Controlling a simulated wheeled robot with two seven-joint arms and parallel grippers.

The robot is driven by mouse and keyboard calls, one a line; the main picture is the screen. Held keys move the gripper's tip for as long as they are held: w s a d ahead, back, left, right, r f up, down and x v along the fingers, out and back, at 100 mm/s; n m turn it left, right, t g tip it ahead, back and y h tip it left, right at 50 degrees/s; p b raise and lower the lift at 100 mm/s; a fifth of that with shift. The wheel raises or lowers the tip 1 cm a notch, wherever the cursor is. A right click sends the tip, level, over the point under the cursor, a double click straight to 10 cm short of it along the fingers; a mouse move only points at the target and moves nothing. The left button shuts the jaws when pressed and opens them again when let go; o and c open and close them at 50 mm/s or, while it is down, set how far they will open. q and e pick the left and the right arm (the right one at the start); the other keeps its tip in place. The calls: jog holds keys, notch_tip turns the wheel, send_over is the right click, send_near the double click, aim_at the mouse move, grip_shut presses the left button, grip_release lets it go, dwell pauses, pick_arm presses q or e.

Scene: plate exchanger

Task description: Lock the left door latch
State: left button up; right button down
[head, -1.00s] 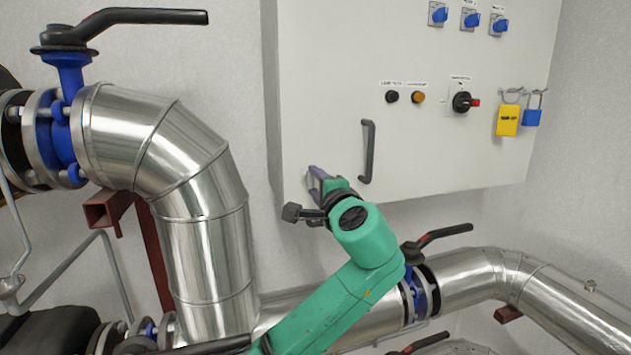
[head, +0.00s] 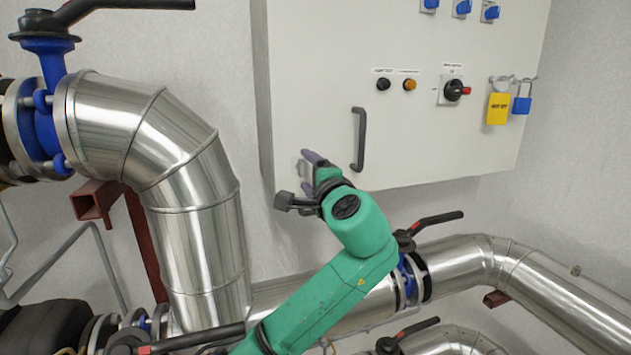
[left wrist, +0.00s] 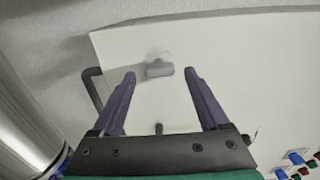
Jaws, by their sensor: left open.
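The left door latch (left wrist: 160,68) is a small grey piece on the pale cabinet door. In the left wrist view it lies between and just beyond the tips of my left gripper (left wrist: 159,76). The purple fingers are spread apart, and no contact with the latch shows. In the head view my left gripper (head: 311,172) is at the lower left of the cabinet door (head: 320,70), left of the black door handle (head: 359,140). There its own wrist and fingers largely hide the latch. My right gripper is not in view.
The cabinet carries a red-tipped rotary switch (head: 456,90), a yellow padlock (head: 498,108) and a blue padlock (head: 522,104). A large metal pipe (head: 195,200) stands left of my left arm. Another pipe (head: 450,263) runs below the cabinet, with a black-handled valve (head: 432,222).

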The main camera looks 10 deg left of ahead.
pick_arm(q)
jog(key=b+v, duration=0.5)
jog(key=v, duration=0.8)
jog(key=a+f+n+g+h, duration=0.2)
jog(key=a+f+g+h, duration=0.15)
jog(key=f, duration=1.15)
jog(key=a+f+n+g+h, duration=0.1)
jog(key=a+f+g+h, duration=0.25)
jog(key=f, duration=1.15)
jog(key=s+a+f+n+g+h, duration=0.15)
jog(key=s+a+f+n, duration=0.25)
jog(key=s+f, duration=0.6)
jog(key=s+a+f+n+g+h, duration=0.1)
jog(key=s+a+f+n+g, duration=0.25)
jog(key=s+f, duration=0.7)
jog(key=s+f+g, duration=0.1)
jog(key=s+f, duration=0.2)
jog(key=f, duration=2.1)
jog(key=s+a+f, duration=0.1)
jog(key=s+f, duration=0.5)
jog(key=s, duration=0.2)
jog(key=s+a+f+m+g, duration=0.1)
jog(key=s+a+f, duration=0.1)
jog(key=s+f, duration=0.5)
jog(key=shift+s+a, duration=0.25)
jog(key=shift+s, duration=0.15)
